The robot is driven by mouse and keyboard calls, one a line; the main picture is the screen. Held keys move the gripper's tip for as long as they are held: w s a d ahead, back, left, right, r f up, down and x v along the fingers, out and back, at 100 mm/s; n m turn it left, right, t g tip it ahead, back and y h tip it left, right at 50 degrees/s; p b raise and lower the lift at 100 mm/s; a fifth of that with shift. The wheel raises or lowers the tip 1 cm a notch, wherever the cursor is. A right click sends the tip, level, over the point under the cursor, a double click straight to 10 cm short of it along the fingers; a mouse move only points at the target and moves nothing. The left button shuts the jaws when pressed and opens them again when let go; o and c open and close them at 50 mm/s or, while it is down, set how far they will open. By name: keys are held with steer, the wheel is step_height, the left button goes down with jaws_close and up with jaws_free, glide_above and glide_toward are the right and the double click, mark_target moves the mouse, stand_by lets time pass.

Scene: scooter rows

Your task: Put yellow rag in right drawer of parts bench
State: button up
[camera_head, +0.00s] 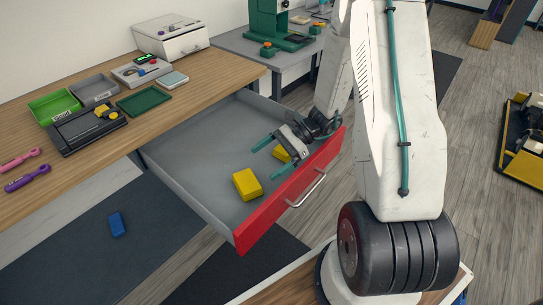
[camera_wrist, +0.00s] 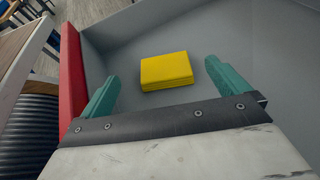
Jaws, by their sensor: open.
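The right drawer (camera_head: 185,160) of the wooden-topped parts bench (camera_head: 75,150) is pulled out; it has a grey inside and a red front. A yellow folded, block-like piece (camera_head: 247,184) lies on its floor near the front. My gripper (camera_head: 266,158) is over the drawer, open, with green fingers. In the wrist view one yellow piece (camera_wrist: 167,71) lies just beyond and between the fingertips (camera_wrist: 163,83), with no contact visible.
The red drawer front (camera_wrist: 73,80) stands close to the left finger in the wrist view. Green bin (camera_head: 54,106), grey bin (camera_head: 93,89), green tray (camera_head: 144,100) and screwdriver-like tools (camera_head: 27,178) lie on the bench. A blue object (camera_head: 117,224) lies on the floor mat.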

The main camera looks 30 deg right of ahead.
steer(key=s+a+r+n+g+h, duration=0.3)
steer(key=r+n, duration=0.3)
steer(key=r, duration=0.4)
steer(key=s+r+n+t+h, duration=0.3)
steer(key=s+r+n+h, duration=0.7)
steer(key=s+r, duration=0.7)
steer(key=s+n, duration=0.1)
steer(key=n, duration=0.1)
steer(key=shift+a+r+n, duration=0.15)
steer(key=shift+a+n, duration=0.1)
steer(key=shift+n, duration=0.05)
